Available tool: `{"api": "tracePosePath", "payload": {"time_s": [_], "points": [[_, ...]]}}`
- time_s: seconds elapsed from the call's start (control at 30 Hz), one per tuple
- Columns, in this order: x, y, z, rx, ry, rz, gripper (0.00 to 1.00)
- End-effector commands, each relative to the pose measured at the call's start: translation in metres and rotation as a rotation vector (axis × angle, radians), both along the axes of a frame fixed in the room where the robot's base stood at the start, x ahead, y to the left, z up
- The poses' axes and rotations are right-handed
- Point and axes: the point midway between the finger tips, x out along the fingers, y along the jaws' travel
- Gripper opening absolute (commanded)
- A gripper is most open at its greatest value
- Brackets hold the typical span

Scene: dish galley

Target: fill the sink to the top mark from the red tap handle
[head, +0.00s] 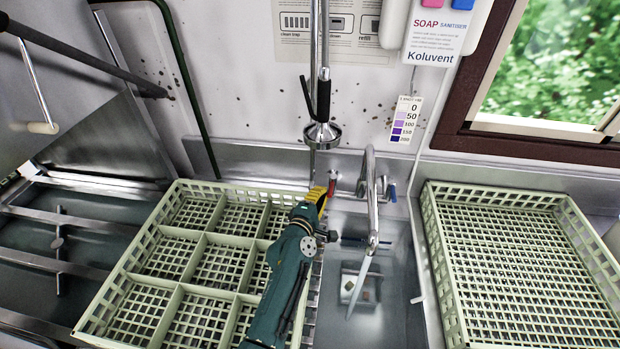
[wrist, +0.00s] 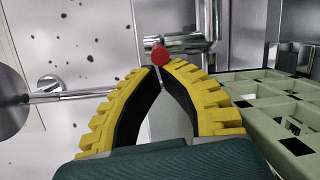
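The sink (head: 395,300) is the steel basin right of centre in the head view. A pale streak, apparently running water (head: 358,290), slants down from the tap spout (head: 373,243); the water level is hard to read. The red tap handle (head: 332,186) is left of the tap and shows as a red round end in the wrist view (wrist: 160,54). My gripper (head: 322,194) is at the red handle, its yellow fingertips (wrist: 159,68) almost together just below the red end. They look shut and touching or very close to it, with no clear grip. A blue handle (head: 392,192) is on the tap's right.
A divided green rack (head: 150,240) stands left of the sink, under my arm. Another green rack (head: 433,235) stands to the right. A hanging spray head (head: 322,132) is above the tap. A purple scale card (head: 404,118) is on the wall.

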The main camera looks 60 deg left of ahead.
Motion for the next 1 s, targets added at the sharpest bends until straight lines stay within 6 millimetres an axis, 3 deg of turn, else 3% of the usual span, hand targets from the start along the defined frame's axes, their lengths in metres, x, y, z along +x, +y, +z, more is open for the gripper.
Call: {"api": "tracePosePath", "payload": {"time_s": [0.77, 1.0], "points": [[0.002, -0.005, 0.002, 0.000, 0.000, -0.001, 0.00], [-0.013, -0.037, 0.010, -0.003, 0.003, -0.004, 0.00]]}}
